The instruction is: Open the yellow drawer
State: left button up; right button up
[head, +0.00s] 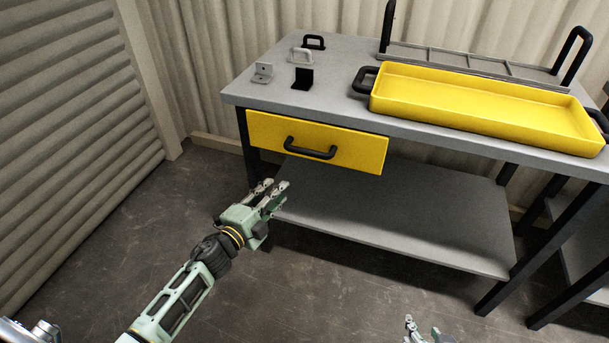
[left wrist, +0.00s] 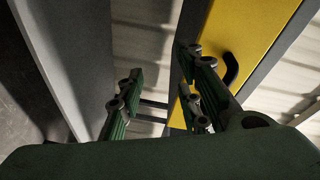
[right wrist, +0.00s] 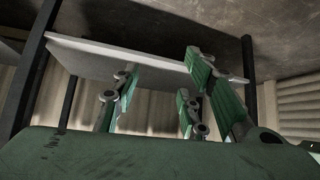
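The yellow drawer (head: 358,150) sits under the left end of the grey worktable, its front about flush with the table edge. A black bar handle (head: 310,152) is fixed across its front. In the left wrist view the drawer front (left wrist: 245,30) and handle (left wrist: 231,70) show at the right, partly behind the fingers. My left gripper (head: 272,194) is open and empty, below and to the left of the handle, apart from it. My right gripper (head: 421,330) shows only partly at the bottom of the head view. In the right wrist view (right wrist: 160,100) it is open and empty.
The tabletop (head: 336,92) holds a yellow tray (head: 480,122) with black handles, a grey rack (head: 470,62), and several small brackets and handles. A lower shelf (head: 400,215) lies below the drawer. The floor left of the table (head: 150,210) is clear.

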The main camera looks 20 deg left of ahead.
aim_at(305, 154)
pick_arm(q)
jog(key=d+r+m+t+h+b, duration=0.1)
jog(key=d+r+m+h+b, duration=0.4)
jog(key=r, duration=0.5)
jog(key=shift+m+y, duration=0.5)
jog(key=shift+m, duration=0.2)
jog(key=x, duration=0.2)
jog(key=a+x, duration=0.1)
jog(key=x, duration=0.4)
jog(key=shift+w+a+p, duration=0.1)
jog(key=shift+w+p, duration=0.25)
jog(key=shift+w, duration=0.05)
pick_arm(e)
notch_tip(305, 154, up, 10)
jog(key=w+t, duration=0.1)
jog(key=t, duration=0.2)
jog(key=shift+w+a+y, duration=0.2)
jog(key=shift+a+y, duration=0.2)
jog(key=shift+a, duration=0.05)
jog(key=shift+r, duration=0.1)
pick_arm(q)
grip_shut()
